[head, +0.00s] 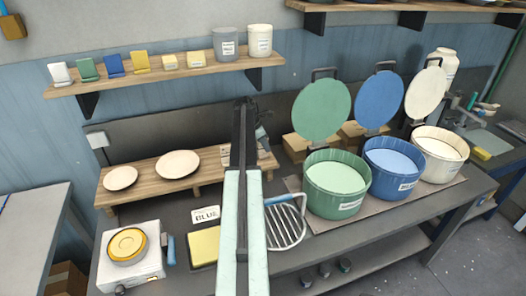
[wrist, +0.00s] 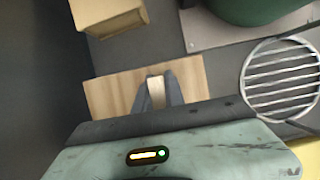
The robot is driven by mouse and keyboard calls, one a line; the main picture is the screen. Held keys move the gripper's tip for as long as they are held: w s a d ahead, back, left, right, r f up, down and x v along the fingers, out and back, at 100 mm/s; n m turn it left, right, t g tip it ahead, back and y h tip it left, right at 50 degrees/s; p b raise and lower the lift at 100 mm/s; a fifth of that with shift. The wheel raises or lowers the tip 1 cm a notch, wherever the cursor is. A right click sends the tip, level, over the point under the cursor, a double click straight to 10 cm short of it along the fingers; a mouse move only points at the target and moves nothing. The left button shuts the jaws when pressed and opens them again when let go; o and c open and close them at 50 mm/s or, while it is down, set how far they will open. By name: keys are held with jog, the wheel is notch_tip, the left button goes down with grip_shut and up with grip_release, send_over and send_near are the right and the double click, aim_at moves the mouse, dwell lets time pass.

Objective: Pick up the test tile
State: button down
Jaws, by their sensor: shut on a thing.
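In the wrist view, my gripper (wrist: 157,86) is over a wooden board (wrist: 105,95). Its two dark fingers are shut on a small pale tile (wrist: 157,93), which I take as the test tile; it is seen nearly edge-on. I cannot tell whether the tile touches the board or is lifted off it. In the head view, my arm runs up the middle and my gripper (head: 262,134) is small and partly hidden behind it, near the right end of the wooden riser (head: 135,190). The tile cannot be made out clearly there.
Right of my arm stand green (head: 336,192), blue (head: 392,170) and cream (head: 440,157) tubs with raised lids. A wire rack (head: 285,225) is close by. Two plates (head: 178,164) (head: 121,178) lie on the riser. A cardboard box (wrist: 110,15) is near my gripper.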

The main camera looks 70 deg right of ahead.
jog(key=shift+r+p, duration=0.5)
jog(key=shift+p, duration=0.05)
notch_tip(320, 180, up, 3)
jog(key=p, duration=0.3)
jog(key=shift+r, duration=0.1)
jog(key=s+a+p, duration=0.1)
jog(key=s+a, duration=0.7)
jog(key=a, duration=0.5)
jog(key=shift+s+a+r, duration=0.3)
jog(key=shift+s+r, duration=0.1)
jog(key=shift+r, duration=0.05)
